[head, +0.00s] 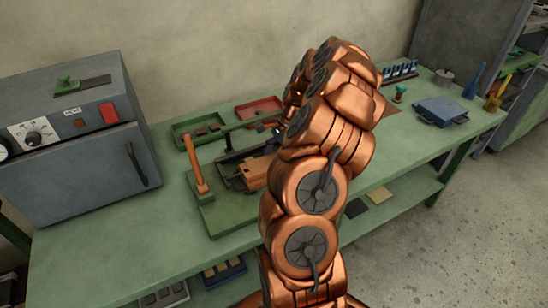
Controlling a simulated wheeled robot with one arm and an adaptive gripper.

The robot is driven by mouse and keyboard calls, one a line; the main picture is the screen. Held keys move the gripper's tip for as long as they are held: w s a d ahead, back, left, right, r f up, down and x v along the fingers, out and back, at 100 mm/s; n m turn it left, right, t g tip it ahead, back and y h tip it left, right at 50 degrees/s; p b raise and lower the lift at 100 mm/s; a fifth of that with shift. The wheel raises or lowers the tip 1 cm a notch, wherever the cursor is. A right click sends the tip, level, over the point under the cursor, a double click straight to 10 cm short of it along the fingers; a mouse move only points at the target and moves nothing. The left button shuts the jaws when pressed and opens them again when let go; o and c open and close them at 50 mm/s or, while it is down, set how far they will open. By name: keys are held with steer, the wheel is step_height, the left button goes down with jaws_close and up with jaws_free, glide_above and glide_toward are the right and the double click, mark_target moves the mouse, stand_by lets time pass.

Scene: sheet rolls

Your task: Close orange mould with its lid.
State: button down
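An orange-tan block (254,173), which looks like the orange mould, sits on a dark plate in the green hand press on the bench. My copper arm covers its right side, so I cannot tell whether a lid is on it. I cannot make out a separate lid. My arm rises in front of the press and bends over at the top. Its far end is hidden behind its own links, so my gripper does not show.
A grey oven (78,165) stands at left. A green tray (182,131) and a red tray (259,107) lie behind the press. A blue box (438,112) sits at right. Bare bench lies front left.

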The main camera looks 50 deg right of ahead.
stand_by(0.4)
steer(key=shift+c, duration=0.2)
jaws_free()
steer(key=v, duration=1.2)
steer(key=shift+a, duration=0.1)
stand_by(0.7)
